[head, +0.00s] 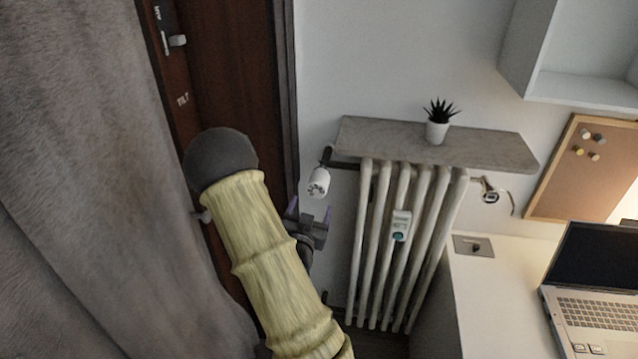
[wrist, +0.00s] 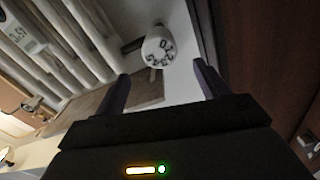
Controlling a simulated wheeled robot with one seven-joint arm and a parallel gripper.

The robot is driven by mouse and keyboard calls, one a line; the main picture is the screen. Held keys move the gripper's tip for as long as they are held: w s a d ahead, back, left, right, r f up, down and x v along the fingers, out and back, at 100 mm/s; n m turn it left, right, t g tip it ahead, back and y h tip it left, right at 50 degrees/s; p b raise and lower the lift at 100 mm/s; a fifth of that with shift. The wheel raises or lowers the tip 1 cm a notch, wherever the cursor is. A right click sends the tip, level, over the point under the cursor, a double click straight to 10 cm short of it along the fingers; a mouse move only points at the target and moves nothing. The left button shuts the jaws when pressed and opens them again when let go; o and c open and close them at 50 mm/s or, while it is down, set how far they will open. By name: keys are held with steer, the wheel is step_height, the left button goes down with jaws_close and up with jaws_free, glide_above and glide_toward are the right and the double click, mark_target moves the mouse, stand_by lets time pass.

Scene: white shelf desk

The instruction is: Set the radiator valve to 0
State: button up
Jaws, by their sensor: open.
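The radiator valve (head: 319,182) is a white knob at the upper left end of the white radiator (head: 385,250), on a dark pipe. In the wrist view the valve knob (wrist: 158,47) shows dark markings on its face, too small and tilted to read surely. It lies beyond the fingertips, roughly between them in the picture. My gripper (head: 318,222) is just below the valve in the head view, apart from it. In the wrist view my gripper (wrist: 160,80) has its two dark fingers spread with nothing between them.
A grey stone shelf (head: 390,136) with a potted plant (head: 437,122) sits above the radiator. A small device with a display (head: 401,225) hangs on the radiator front. A dark door (head: 240,90) and grey curtain (head: 85,150) are left. A desk with a laptop (head: 595,290) is right.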

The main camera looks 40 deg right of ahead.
mark_target(319, 181)
steer(key=p+x, duration=0.3)
steer(key=x, duration=0.9)
steer(key=shift+w, duration=0.1)
steer(key=c, duration=1)
